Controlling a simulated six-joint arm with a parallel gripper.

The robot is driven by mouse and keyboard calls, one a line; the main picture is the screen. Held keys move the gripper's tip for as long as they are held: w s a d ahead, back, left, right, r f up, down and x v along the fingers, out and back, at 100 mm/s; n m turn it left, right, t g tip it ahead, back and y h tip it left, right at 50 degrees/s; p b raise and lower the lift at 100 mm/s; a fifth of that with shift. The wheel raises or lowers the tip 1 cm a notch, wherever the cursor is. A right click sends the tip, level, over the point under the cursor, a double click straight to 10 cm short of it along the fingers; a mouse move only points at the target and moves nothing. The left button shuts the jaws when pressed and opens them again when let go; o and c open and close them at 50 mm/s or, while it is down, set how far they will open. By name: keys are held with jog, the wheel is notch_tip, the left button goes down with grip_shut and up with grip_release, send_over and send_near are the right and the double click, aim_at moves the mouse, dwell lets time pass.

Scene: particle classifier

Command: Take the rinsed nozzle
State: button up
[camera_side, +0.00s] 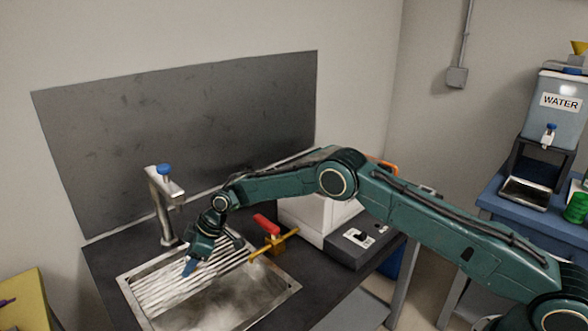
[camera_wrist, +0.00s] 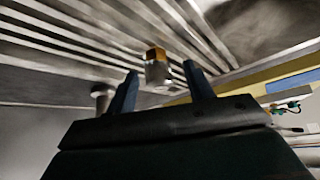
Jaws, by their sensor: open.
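The nozzle (camera_wrist: 157,72) is a small silver piece with an orange-brass end. In the wrist view it sits by the ribbed draining surface (camera_wrist: 60,45), between my two fingertips, with a gap on each side. My gripper (camera_wrist: 160,68) is open around it; whether the nozzle lies fully between the fingers or just beyond the tips is hard to tell. In the side view my gripper (camera_side: 189,267) points down over the ribbed drainer of the metal sink (camera_side: 285,297). I cannot make out the nozzle there.
A metal tap (camera_side: 163,212) with a blue knob stands just behind my gripper. A brass valve with a red handle (camera_side: 267,226) is to its right, before a white box (camera_side: 305,218). A water tank (camera_side: 553,110) stands far right. The sink's front basin looks clear.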

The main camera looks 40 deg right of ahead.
jog(key=shift+c, duration=0.4)
grip_shut()
jog(key=shift+r, duration=0.1)
jog(key=shift+r, duration=1.8)
jog(key=shift+s+f, duration=0.15)
jog(key=shift+s, duration=0.25)
jog(key=s, duration=1.7)
jog(key=shift+s, duration=0.1)
